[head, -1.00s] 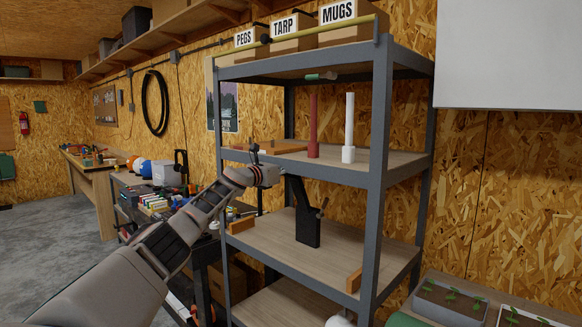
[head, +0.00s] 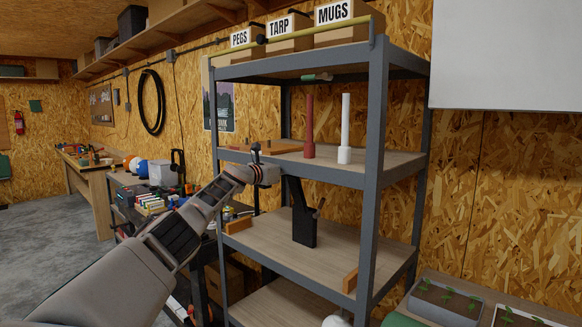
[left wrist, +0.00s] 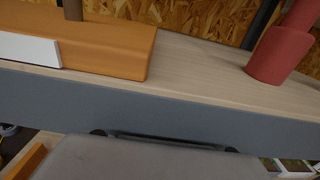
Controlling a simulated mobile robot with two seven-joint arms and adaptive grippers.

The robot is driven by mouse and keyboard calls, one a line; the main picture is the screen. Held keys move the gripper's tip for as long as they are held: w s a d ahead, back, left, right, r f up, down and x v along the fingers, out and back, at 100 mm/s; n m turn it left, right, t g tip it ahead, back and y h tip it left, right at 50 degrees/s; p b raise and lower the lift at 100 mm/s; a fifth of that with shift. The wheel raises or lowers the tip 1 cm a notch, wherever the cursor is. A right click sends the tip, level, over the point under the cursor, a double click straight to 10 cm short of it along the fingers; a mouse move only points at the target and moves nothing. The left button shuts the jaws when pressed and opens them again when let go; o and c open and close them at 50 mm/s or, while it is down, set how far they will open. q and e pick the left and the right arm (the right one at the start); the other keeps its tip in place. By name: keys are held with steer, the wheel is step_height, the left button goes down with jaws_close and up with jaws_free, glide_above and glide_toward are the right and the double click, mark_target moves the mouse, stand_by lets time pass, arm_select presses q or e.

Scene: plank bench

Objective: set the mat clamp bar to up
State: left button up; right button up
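I cannot tell for sure which part is the mat clamp bar. An orange-brown block (head: 270,146) lies on the upper shelf; in the left wrist view this block (left wrist: 100,50) has a white plate on its front and a brown post on top. A yellow-green bar (head: 290,38) runs across the front of the boxes on the top shelf. My left gripper (head: 270,174) is at the upper shelf's front edge, below the block. Its grey body and dark tips (left wrist: 165,141) show in the left wrist view; its opening is unclear. My right gripper is out of view.
A red post (head: 309,130) and a white post (head: 345,130) stand on the upper shelf (head: 385,163). A black stand with a lever (head: 303,225) is on the shelf below. Grey uprights (head: 370,180) frame the rack. A planter (head: 445,303) is at lower right.

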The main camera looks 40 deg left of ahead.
arm_select(q)
steer(key=shift+w, duration=0.1)
steer(key=shift+s+a+r, duration=0.15)
steer(key=shift+s+r, duration=0.1)
steer(key=shift+r, duration=0.05)
steer(key=shift+s+a, duration=0.3)
steer(key=shift+s, duration=0.5)
steer(key=s, duration=1)
steer(key=shift+a, duration=0.1)
